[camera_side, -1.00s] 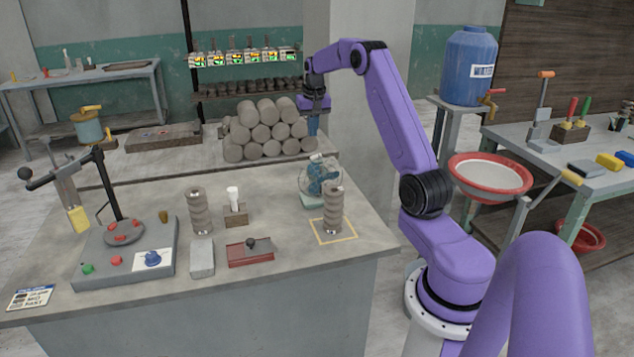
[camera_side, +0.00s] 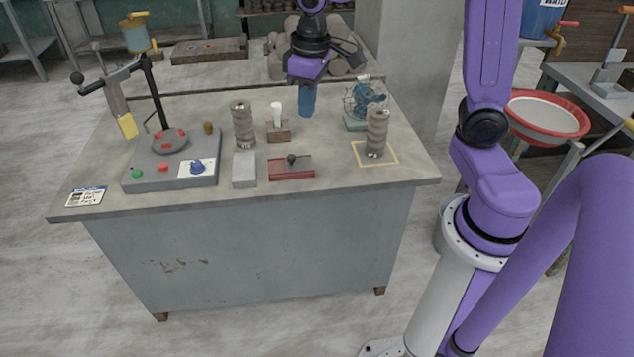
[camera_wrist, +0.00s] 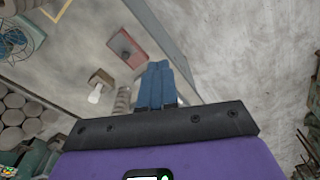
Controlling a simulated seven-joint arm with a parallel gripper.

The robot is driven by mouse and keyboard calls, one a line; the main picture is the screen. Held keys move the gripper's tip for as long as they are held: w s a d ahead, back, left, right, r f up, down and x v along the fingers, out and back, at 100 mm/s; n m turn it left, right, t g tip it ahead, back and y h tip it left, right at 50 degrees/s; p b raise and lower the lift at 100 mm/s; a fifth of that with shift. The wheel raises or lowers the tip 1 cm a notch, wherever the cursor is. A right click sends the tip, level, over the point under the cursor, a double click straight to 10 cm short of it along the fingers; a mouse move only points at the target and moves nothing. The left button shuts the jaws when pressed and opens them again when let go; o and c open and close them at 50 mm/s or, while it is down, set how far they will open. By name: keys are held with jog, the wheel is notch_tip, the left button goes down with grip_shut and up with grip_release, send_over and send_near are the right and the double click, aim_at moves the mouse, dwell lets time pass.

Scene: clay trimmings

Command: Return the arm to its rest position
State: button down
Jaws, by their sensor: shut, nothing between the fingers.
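My gripper (camera_side: 307,104) hangs with blue fingers pointing down above the back of the grey workbench (camera_side: 270,230). In the wrist view my gripper (camera_wrist: 158,68) has its blue fingers together, with nothing between them. It is apart from the things on the bench. One stack of grey-brown discs (camera_side: 242,125) stands left of it. Another stack (camera_side: 377,134) stands to its right, within a yellow square outline on the bench top.
A small fan (camera_side: 366,100) stands close to the right of my gripper. A wooden block with a white-topped piece (camera_side: 278,126), a red tray (camera_side: 291,169), a grey block (camera_side: 244,170) and a control panel (camera_side: 175,165) occupy the bench. Clay logs (camera_side: 283,60) are piled behind.

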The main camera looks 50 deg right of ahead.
jog(key=s+a+f+n, duration=0.1)
jog(key=s+n, duration=0.3)
jog(key=s, duration=0.7)
jog(key=s+a+f+n, duration=0.2)
jog(key=s+n, duration=0.2)
jog(key=s, duration=0.7)
jog(key=shift+s+n+g, duration=0.2)
jog(key=shift+n+g, duration=0.1)
jog(key=shift+n, duration=0.1)
